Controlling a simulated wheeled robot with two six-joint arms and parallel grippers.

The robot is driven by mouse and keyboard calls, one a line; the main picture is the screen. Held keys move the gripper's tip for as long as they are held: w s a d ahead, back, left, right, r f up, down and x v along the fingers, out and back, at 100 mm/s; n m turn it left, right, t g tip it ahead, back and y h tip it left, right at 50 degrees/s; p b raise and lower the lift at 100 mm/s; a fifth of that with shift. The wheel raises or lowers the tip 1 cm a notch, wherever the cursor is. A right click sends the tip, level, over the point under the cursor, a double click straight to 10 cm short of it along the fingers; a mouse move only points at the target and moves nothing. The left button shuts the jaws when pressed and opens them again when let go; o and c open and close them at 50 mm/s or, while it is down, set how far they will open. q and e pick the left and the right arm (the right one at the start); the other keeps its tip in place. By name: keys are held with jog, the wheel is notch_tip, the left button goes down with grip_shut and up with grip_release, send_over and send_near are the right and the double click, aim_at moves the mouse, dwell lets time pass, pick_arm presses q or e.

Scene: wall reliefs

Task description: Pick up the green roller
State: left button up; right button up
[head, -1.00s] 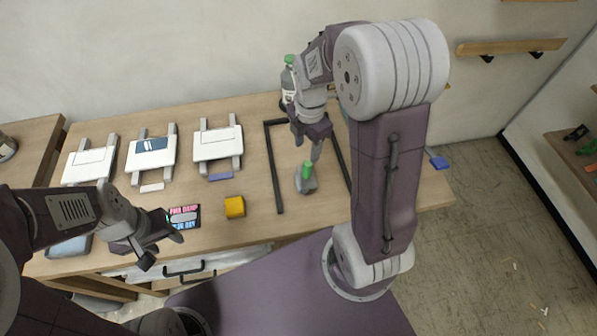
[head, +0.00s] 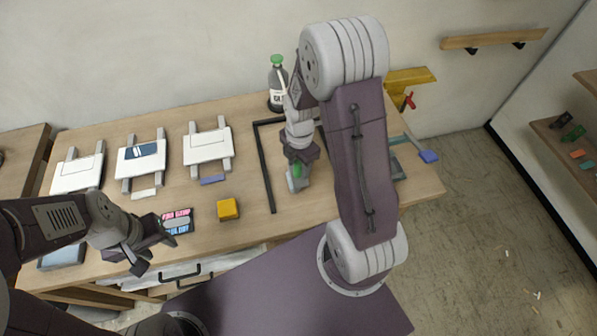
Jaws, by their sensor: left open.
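The green roller (head: 296,171) is on the wooden table inside the black frame. Only a small green part and a pale grey base below it show. My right gripper (head: 299,166) is directly over it, with its fingers at the green part. The fingers and wrist hide much of the roller, and I cannot tell whether they are closed on it. My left gripper (head: 157,246) is open and empty near the table's front edge at the left, far from the roller.
A black frame (head: 266,175) lies around the roller. A yellow block (head: 228,208), a colourful card (head: 177,221) and white boards (head: 207,147) lie to the left. A blue-ended tool (head: 428,156) is at the right edge.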

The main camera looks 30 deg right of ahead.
grip_shut()
jog(key=shift+r, duration=0.2)
jog(key=shift+r, duration=0.3)
jog(key=r, duration=0.3)
jog(key=shift+s+d+r, duration=0.15)
jog(key=shift+s+r, duration=0.25)
jog(key=s+d+r, duration=0.2)
jog(key=s+r, duration=0.4)
jog(key=s, duration=0.4)
jog(key=shift+s+d+r, duration=0.15)
jog(key=shift+s+d, duration=0.15)
jog(key=shift+d, duration=0.05)
